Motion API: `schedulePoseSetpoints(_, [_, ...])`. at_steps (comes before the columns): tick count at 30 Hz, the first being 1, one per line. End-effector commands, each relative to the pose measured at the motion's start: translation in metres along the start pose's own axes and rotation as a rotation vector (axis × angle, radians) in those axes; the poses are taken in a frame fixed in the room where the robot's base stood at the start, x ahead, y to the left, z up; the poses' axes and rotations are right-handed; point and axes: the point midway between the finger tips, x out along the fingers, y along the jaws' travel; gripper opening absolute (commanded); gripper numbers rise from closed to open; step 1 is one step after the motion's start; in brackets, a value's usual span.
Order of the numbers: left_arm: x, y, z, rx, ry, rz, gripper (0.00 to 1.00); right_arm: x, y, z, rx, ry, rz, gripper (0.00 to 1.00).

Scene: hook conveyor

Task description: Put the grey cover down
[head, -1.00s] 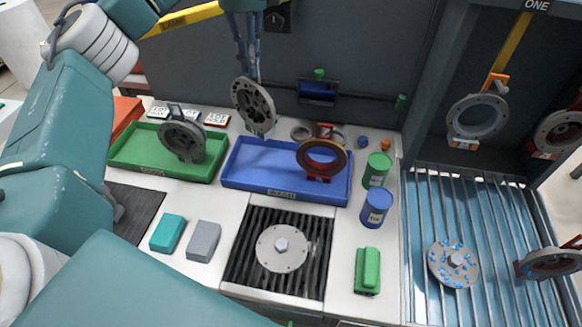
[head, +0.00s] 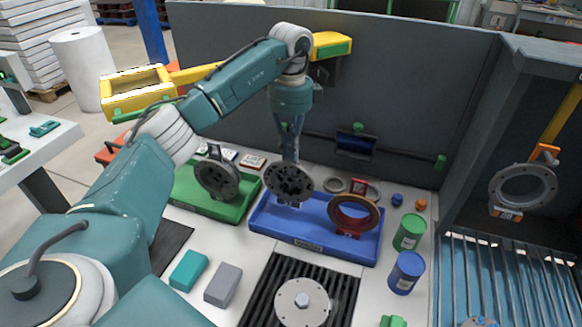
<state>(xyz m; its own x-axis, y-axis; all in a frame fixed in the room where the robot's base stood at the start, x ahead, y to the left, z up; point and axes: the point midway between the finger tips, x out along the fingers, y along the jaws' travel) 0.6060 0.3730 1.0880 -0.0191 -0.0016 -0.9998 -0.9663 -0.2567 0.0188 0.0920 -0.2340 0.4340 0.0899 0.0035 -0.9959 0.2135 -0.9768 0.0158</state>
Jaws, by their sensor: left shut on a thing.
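A round dark grey cover (head: 288,185) with holes hangs upright from my left gripper (head: 291,157). The gripper points down and is shut on the cover's upper part. The cover is over the left end of the blue tray (head: 300,243); I cannot tell whether its lower edge touches the tray. A similar dark grey cover (head: 217,180) with a handle stands in the green tray (head: 205,207) to the left. My right gripper is not in view.
A bronze ring on a red stand (head: 353,214) occupies the blue tray's right part. Green (head: 409,232) and blue (head: 405,273) cans stand right of it. Teal (head: 188,270) and grey (head: 223,286) blocks lie in front. A pale disc (head: 302,303) rests on the black grate. A grey ring (head: 522,185) hangs right.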

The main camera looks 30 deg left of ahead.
Motion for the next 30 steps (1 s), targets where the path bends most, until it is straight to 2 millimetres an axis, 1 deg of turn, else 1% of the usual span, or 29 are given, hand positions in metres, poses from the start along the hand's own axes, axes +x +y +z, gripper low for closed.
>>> schedulePoseSetpoints(1, [0.006,0.001,0.000,0.001,0.000,0.002,0.00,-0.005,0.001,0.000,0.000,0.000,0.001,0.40])
schedulePoseSetpoints(3, [0.015,0.000,0.000,0.001,0.001,0.000,0.00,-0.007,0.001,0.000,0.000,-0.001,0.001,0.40])
schedulePoseSetpoints(8, [0.027,0.000,0.000,0.001,0.001,-0.001,0.00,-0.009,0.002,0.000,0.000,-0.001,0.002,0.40])
schedulePoseSetpoints(13, [0.052,0.000,0.000,0.001,0.000,0.001,0.00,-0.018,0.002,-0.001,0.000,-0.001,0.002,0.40])
schedulePoseSetpoints(16, [0.062,-0.001,0.000,0.001,0.001,0.000,0.00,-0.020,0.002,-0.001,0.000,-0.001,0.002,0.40])
schedulePoseSetpoints(18, [0.066,-0.001,-0.001,0.002,0.002,-0.002,0.00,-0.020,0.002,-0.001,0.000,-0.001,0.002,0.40])
schedulePoseSetpoints(28, [0.069,-0.001,-0.001,0.002,0.001,-0.002,0.00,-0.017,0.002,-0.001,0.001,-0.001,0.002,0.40])
schedulePoseSetpoints(29, [0.070,-0.001,0.000,0.002,0.000,0.000,0.12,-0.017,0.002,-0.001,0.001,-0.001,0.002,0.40])
schedulePoseSetpoints(30, [0.070,-0.001,0.000,0.002,0.000,0.000,0.20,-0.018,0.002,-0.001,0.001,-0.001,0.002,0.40])
